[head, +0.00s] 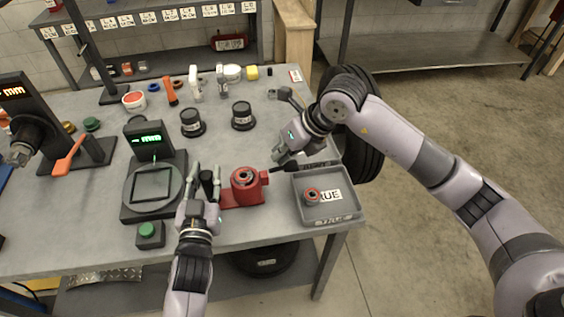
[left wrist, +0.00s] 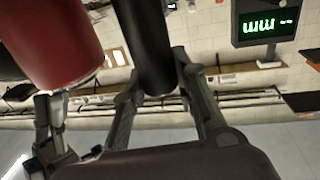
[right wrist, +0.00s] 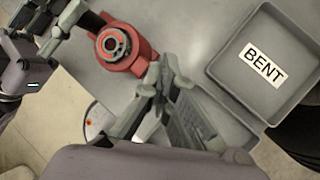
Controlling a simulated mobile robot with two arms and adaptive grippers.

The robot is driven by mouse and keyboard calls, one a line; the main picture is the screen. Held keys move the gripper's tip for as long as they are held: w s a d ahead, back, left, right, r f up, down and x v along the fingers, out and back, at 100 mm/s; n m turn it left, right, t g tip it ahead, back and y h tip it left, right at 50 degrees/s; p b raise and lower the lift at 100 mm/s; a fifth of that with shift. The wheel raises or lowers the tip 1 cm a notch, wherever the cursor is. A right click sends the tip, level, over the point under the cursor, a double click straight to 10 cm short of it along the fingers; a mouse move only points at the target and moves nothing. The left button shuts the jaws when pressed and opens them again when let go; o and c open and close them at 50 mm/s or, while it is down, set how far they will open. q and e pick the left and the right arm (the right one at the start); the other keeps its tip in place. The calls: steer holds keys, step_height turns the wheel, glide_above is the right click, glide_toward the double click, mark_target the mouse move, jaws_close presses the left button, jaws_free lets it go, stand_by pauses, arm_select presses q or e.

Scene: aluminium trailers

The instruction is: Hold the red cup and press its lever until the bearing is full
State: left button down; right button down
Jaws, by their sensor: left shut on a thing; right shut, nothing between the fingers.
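The red cup (head: 243,184) stands upright on the grey bench, with a round metal bearing (head: 244,176) in its top. A red arm of the cup points right, and a dark bar (head: 286,168) lies just beyond it; I cannot tell whether this is the lever. My left gripper (head: 204,184) is shut on an upright black handle (head: 207,182) left of the cup; the left wrist view shows this handle (left wrist: 147,40) beside the red body. My right gripper (head: 279,157) is shut and empty, just behind and right of the cup. In the right wrist view the cup (right wrist: 123,48) is close beside its fingers.
A grey tray (head: 345,212) marked TRUE holds a red ring-shaped part (head: 312,196). A tray (right wrist: 225,62) marked BENT looks empty. A gauge with a lit display (head: 150,140) stands left of my left gripper. Two black weights (head: 242,116) stand behind the cup.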

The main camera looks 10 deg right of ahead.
steer(key=shift+d+f, duration=0.25)
steer(key=shift+f, duration=0.45)
stand_by(0.6)
steer(key=shift+a+r, duration=0.25)
steer(key=shift+r, duration=0.5)
steer(key=shift+a+r, duration=0.2)
steer(key=shift+r, duration=0.55)
steer(key=shift+a+r, duration=0.25)
steer(key=shift+r, duration=0.55)
steer(key=shift+a+r, duration=0.25)
steer(key=shift+r, duration=0.6)
steer(key=shift+a+r, duration=0.25)
steer(key=shift+r, duration=0.55)
arm_select(q)
steer(key=c, duration=1.2)
jaws_free()
steer(key=shift+s, duration=0.1)
